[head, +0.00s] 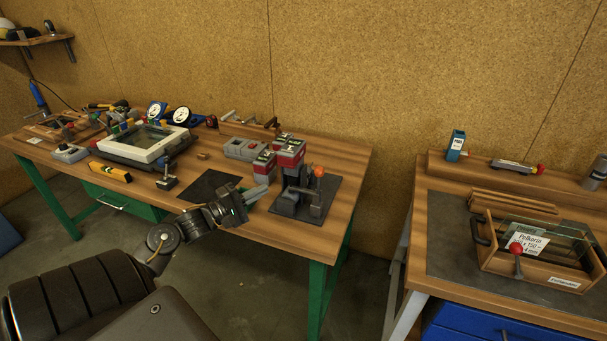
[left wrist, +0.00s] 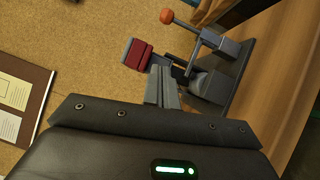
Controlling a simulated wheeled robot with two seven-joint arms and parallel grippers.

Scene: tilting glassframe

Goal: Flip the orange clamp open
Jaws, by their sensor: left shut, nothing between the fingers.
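The clamp (head: 316,203) is a dark metal device with a round orange knob (head: 318,172) at the top of its lever. It stands on a black plate (head: 322,211) at the right end of the left bench. The left wrist view shows the clamp's knob (left wrist: 167,16) at the top and its dark arm (left wrist: 216,42) beside the plate. My left gripper (head: 262,191) is shut and empty, left of the clamp. In the left wrist view its closed fingers (left wrist: 159,74) point toward the clamp area, apart from the knob. My right gripper is out of view.
Red-and-grey blocks (head: 290,153) stand close behind the clamp; a red block (left wrist: 137,54) shows near my fingertips. Left lie a black mat (head: 208,186), a white glass frame (head: 150,143) and a yellow level (head: 110,172). A second bench with a glass-fronted box (head: 535,262) stands right, across a gap.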

